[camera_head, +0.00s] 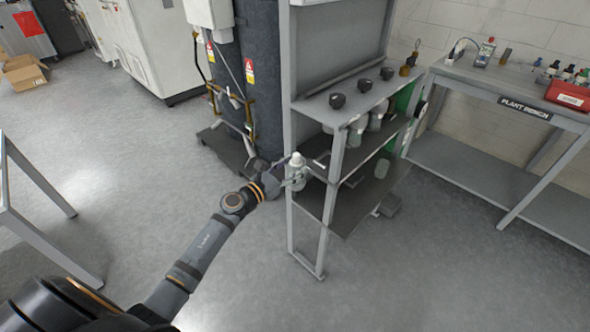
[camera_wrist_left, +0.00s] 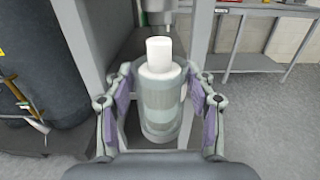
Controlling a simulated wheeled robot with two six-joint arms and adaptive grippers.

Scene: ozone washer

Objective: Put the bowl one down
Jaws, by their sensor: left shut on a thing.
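My left gripper (camera_head: 283,181) reaches in from the left to the near side of the grey shelf unit (camera_head: 341,150). It is shut on a pale, clear bowl-like canister with a white top (camera_head: 297,171), held upright beside the shelf's left post. In the left wrist view the canister (camera_wrist_left: 160,103) stands between the purple-padded fingers of the gripper (camera_wrist_left: 160,112). Whether its base touches the shelf is hidden. My right gripper is not in view.
The shelf unit has several dark knobs and hanging clear canisters (camera_head: 357,128) on its upper level; the lower shelf (camera_head: 345,205) has bare room. Dark tanks (camera_head: 262,80) stand behind on the left. A bench (camera_head: 510,90) stands on the right.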

